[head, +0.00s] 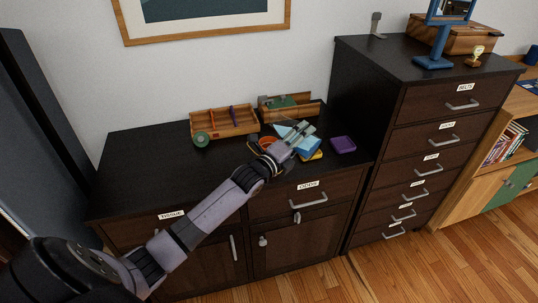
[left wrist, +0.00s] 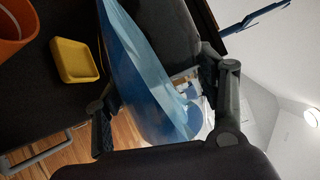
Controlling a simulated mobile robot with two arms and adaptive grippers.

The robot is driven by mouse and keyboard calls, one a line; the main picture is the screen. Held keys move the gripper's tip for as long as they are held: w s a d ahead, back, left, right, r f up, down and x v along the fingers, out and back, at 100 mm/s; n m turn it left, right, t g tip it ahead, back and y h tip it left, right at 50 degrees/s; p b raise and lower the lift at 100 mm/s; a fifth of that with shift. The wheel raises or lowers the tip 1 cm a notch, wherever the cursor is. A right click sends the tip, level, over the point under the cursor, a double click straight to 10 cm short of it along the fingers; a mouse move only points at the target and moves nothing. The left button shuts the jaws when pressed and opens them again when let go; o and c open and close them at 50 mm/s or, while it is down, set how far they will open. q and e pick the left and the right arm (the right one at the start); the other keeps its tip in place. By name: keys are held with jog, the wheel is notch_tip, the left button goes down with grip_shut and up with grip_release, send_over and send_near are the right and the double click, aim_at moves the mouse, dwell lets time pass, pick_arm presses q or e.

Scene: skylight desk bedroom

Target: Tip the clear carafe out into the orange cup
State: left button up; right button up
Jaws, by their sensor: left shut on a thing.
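The orange cup (head: 268,142) stands on the dark cabinet top, just left of my left gripper (head: 296,138) and partly behind it. Part of the cup also shows at the upper left of the left wrist view (left wrist: 14,30). My left gripper is shut on the clear carafe (head: 309,146), which looks see-through with a blue tint. The carafe fills the space between the fingers in the left wrist view (left wrist: 145,75) and appears tilted. I cannot tell whether anything is flowing from it. My right gripper is not in view.
A small yellow dish (left wrist: 75,60) lies close to the cup. A purple box (head: 343,144) is to the right. A wooden tray (head: 222,125) and a green tape roll (head: 201,139) are behind left. A taller drawer cabinet (head: 430,130) rises at right. The cabinet top's left is clear.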

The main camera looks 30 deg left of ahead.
pick_arm(q)
jog(key=shift+r+n+p, duration=0.5)
jog(key=shift+r+p, duration=0.15)
jog(key=shift+p, duration=0.25)
dwell(2.7)
dwell(0.5)
jog(key=shift+f+m+b, duration=0.5)
jog(key=shift+f+b, duration=0.15)
jog(key=shift+f, duration=0.1)
jog(key=shift+f+m+b, duration=0.4)
jog(key=shift+f+m, duration=0.1)
jog(key=shift+m, duration=0.2)
jog(key=shift+a+f+m+b, duration=0.15)
jog(key=shift+f+m+b, duration=0.35)
jog(key=shift+f+b, duration=0.2)
jog(key=shift+w+a+f+m+b, duration=0.1)
jog(key=shift+a+f+m+b, duration=0.1)
jog(key=shift+f+m+b, duration=0.35)
jog(key=shift+r, duration=0.1)
